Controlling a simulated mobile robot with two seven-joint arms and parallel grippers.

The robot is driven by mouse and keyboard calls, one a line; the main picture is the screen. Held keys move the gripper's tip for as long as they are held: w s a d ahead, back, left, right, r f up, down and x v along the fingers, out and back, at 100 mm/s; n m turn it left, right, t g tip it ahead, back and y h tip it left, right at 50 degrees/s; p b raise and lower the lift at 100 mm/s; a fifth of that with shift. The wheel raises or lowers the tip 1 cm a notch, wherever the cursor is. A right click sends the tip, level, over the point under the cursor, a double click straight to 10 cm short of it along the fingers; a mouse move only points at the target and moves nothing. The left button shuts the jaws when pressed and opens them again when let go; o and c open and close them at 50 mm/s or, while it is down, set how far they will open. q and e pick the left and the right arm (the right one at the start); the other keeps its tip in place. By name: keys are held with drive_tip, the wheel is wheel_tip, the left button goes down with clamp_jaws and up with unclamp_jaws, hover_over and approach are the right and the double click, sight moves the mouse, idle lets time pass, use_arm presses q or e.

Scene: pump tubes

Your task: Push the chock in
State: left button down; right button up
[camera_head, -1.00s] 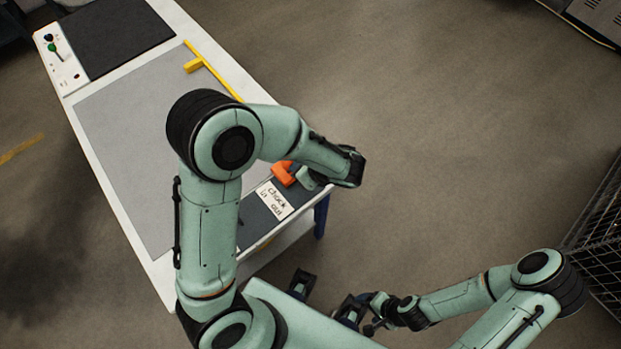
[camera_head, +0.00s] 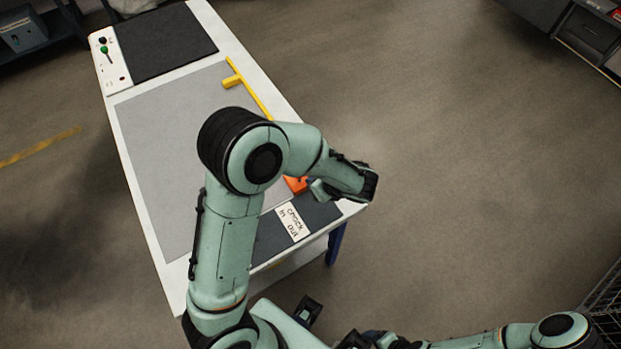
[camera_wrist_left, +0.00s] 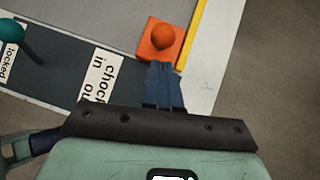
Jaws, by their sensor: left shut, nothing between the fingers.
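The chock is an orange block with a round orange knob (camera_wrist_left: 160,38), near the top middle of the left wrist view. In the head view a part of the chock (camera_head: 296,184) shows at the table's right edge, partly covered by my left arm. My left gripper (camera_wrist_left: 165,68) is shut and empty. Its blue-grey fingertips are at the chock's near edge, just below the knob in the picture; I cannot tell whether they touch. In the head view the left gripper (camera_head: 314,185) is beside the chock. My right gripper is low in the head view and cut off, its jaws unclear.
A white label (camera_head: 292,222) reading "chock in out" lies on the dark strip near the chock. The wrist view shows a teal knob (camera_wrist_left: 10,30) by a "locked" label (camera_wrist_left: 9,62). A yellow bar (camera_head: 250,90) runs along the table edge. The grey panel (camera_head: 165,150) is clear.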

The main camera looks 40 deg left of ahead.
use_arm(q)
drive_tip(key=d+v, duration=0.1)
drive_tip(key=v, duration=1)
drive_tip(key=shift+f+p, duration=0.2)
drive_tip(key=shift+p, duration=0.25)
drive_tip(key=shift+s+d, duration=0.15)
drive_tip(key=shift+s, duration=0.05)
drive_tip(key=s+d+f+n+h, duration=0.2)
drive_tip(key=s+f+n+h, duration=0.1)
drive_tip(key=s+f+n, duration=0.3)
drive_tip(key=s+d+f+n+g+h, duration=0.1)
drive_tip(key=s+f+n+h, duration=0.3)
drive_tip(key=f, duration=1.1)
drive_tip(key=s+d+f+n+g+h, duration=0.1)
drive_tip(key=s+d+f+n+h, duration=0.2)
drive_tip(key=s+f+n, duration=0.7)
drive_tip(key=f+n+h, duration=0.1)
drive_tip(key=n, duration=0.3)
drive_tip(key=shift+s, duration=0.1)
